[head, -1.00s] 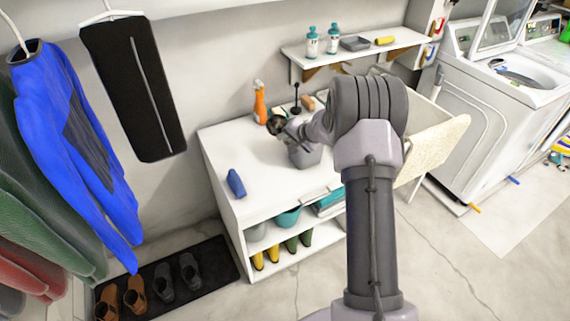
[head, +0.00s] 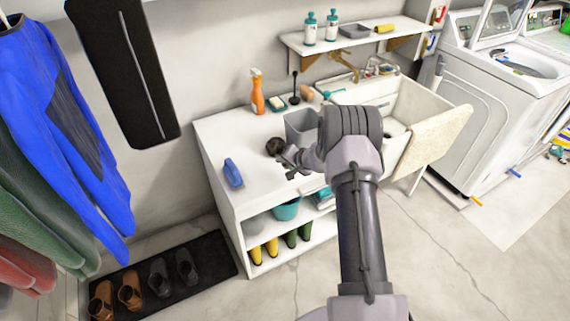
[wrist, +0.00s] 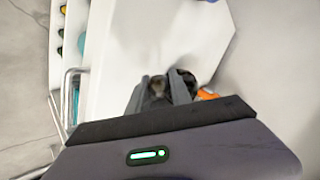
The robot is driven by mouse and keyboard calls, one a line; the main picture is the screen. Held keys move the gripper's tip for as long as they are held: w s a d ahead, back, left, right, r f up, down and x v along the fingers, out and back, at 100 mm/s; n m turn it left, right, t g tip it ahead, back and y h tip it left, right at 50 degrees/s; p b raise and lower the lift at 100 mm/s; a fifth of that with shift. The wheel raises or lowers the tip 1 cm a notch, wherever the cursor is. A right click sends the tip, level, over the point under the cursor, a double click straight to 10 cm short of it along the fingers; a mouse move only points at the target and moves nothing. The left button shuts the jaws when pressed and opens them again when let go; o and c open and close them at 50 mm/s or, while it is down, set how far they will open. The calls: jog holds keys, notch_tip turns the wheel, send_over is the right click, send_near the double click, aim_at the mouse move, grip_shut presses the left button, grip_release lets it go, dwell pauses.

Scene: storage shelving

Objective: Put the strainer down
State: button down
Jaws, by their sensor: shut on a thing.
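My gripper (head: 290,157) is over the front part of the white counter (head: 228,137), left of the sink. It is shut on the strainer (head: 275,147), a small dark round thing at the fingertips. I cannot tell whether the strainer touches the counter top. In the wrist view my gripper's fingers (wrist: 160,80) point along the white counter top (wrist: 140,40). A dark, brownish part of the strainer (wrist: 158,86) shows between them, partly hidden by the fingers.
A grey bin (head: 299,127) stands just behind my gripper, and a blue brush-like thing (head: 232,173) lies to the left.

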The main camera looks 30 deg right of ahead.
jog(key=c, duration=1.2)
grip_release()
jog(key=shift+o, duration=0.2)
